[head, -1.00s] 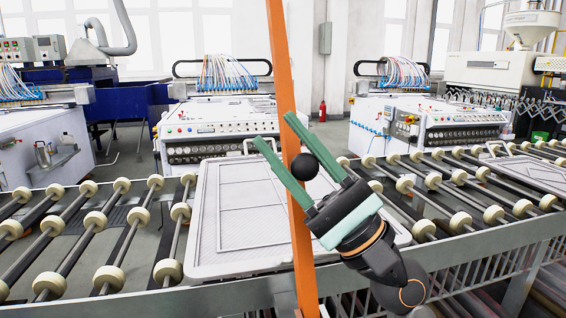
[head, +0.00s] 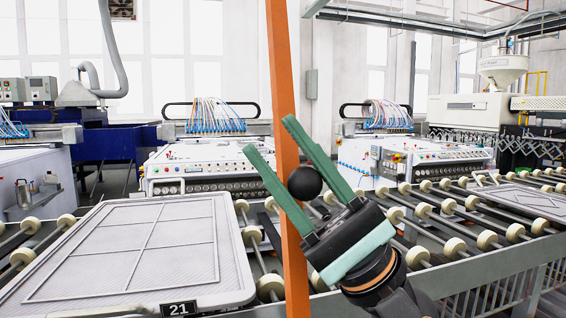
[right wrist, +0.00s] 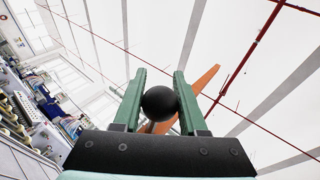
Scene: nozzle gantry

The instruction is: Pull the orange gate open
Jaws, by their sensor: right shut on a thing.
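The orange gate (head: 281,60) stands upright as a narrow strip from the top to the bottom of the head view, seen nearly edge-on. A black ball-shaped knob (head: 305,183) shows in front of it. My right gripper (head: 270,135) has green fingers on either side of the knob and is shut on it. In the right wrist view, the knob (right wrist: 159,103) sits between the fingers (right wrist: 160,71), with part of the orange gate (right wrist: 207,78) behind. The knob's attachment to the gate is hidden. My left gripper is not in view.
A grey framed panel (head: 225,265) with a "21" label (head: 179,309) lies on the roller conveyor at lower left. More rollers (head: 424,210) and a conveyor rail (head: 510,262) extend right. White machines (head: 205,160) stand behind the conveyor.

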